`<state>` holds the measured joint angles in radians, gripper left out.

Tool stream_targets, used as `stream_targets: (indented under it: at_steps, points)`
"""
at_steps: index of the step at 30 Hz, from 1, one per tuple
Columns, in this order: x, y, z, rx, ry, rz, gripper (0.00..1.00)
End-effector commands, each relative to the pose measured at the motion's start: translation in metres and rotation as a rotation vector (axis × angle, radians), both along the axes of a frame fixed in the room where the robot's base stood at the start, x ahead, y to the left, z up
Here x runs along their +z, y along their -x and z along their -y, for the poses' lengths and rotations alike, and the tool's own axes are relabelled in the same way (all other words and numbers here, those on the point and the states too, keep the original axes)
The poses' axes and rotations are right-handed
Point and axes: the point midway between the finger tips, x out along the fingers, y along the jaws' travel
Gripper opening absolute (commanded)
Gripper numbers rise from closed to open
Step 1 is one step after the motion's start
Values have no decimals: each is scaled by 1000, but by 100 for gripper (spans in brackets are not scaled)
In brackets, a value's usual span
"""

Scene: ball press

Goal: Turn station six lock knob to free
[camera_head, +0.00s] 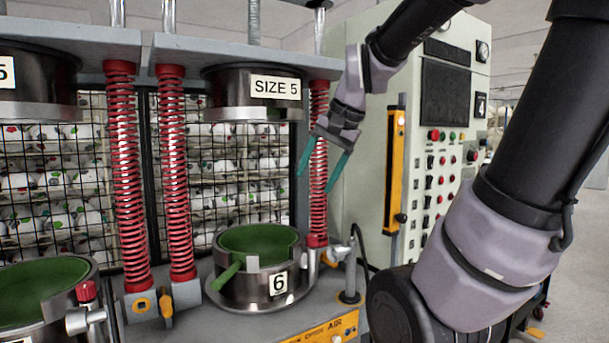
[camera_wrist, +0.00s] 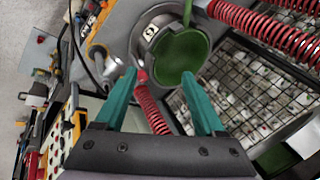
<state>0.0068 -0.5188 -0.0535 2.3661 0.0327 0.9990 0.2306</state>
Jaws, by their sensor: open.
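The station six pot (camera_head: 262,290) carries a "6" label and has a green inside with a green handle sticking out at its front left. It also shows in the wrist view (camera_wrist: 146,42), above and beyond my fingertips. A grey metal fitting (camera_head: 338,253) stands at the pot's right side. I cannot make out a distinct lock knob at station six or its setting. My gripper (camera_head: 314,183) has teal fingers spread apart and empty, pointing down, in front of the right red spring and above the pot's right side. The open fingers also show in the wrist view (camera_wrist: 159,75).
Red springs (camera_head: 174,172) stand on both sides. A neighbouring pot with a red knob (camera_head: 86,291) is at left. A control cabinet (camera_head: 440,140) with buttons stands at right, behind my arm.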

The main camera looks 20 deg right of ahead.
Motion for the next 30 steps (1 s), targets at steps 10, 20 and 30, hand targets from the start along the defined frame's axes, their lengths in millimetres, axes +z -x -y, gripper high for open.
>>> stream_targets:
  at_steps: [10,20,30]
  points:
    - [3,21,1,102,113,87,72]
    - [3,21,1,102,115,87,72]
    - [-23,-48,31,-523,-212,-146,72]
